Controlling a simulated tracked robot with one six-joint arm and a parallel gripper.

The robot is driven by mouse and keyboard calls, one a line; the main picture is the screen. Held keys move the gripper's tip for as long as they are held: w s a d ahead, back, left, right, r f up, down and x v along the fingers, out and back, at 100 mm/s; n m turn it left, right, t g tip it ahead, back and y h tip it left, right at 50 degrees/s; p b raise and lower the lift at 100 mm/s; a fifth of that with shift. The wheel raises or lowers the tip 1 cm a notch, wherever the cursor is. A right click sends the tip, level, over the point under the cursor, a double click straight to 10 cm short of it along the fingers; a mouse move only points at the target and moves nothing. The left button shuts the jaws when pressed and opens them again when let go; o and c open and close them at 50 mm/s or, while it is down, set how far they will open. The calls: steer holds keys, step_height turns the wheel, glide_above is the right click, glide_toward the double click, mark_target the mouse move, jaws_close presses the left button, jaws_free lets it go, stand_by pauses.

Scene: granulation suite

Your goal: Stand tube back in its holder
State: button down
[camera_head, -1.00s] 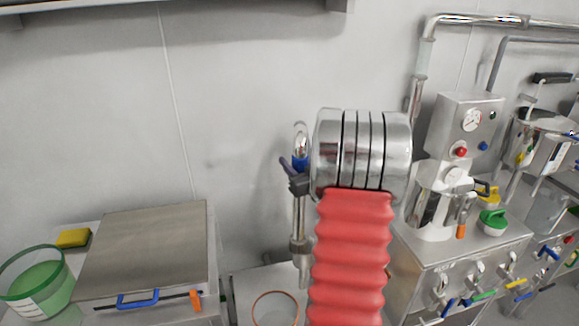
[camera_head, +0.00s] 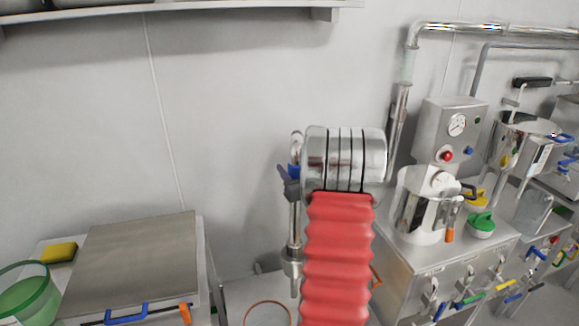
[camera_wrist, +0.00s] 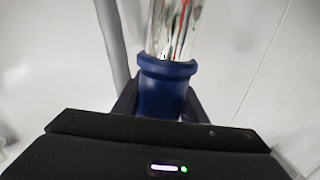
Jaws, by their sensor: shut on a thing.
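My gripper (camera_head: 291,184) shows in the head view just left of the round steel cylinders and red bellows of my arm. It is shut on the tube (camera_head: 296,146), a clear, shiny tube with a blue collar. In the wrist view the jaws grip the blue collar (camera_wrist: 164,92), and the clear part of the tube (camera_wrist: 172,30) rises above it with coloured reflections. The tube looks roughly upright. A thin metal upright with a wider fitting (camera_head: 293,254) shows below the gripper; I cannot tell whether it touches the tube. I cannot make out the holder for certain.
Steel equipment with a gauge (camera_head: 452,128) and a pot (camera_head: 422,205) stands at right. A shelf (camera_head: 180,16) runs overhead. The wall between is bare.

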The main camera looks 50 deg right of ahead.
step_height(320, 180, down, 10)
steer(key=shift+r, duration=0.25)
stand_by(0.6)
steer(key=c, duration=1)
jaws_free()
steer(key=shift+f, duration=0.1)
steer(key=v, duration=1.4)
steer(key=shift+w, duration=0.1)
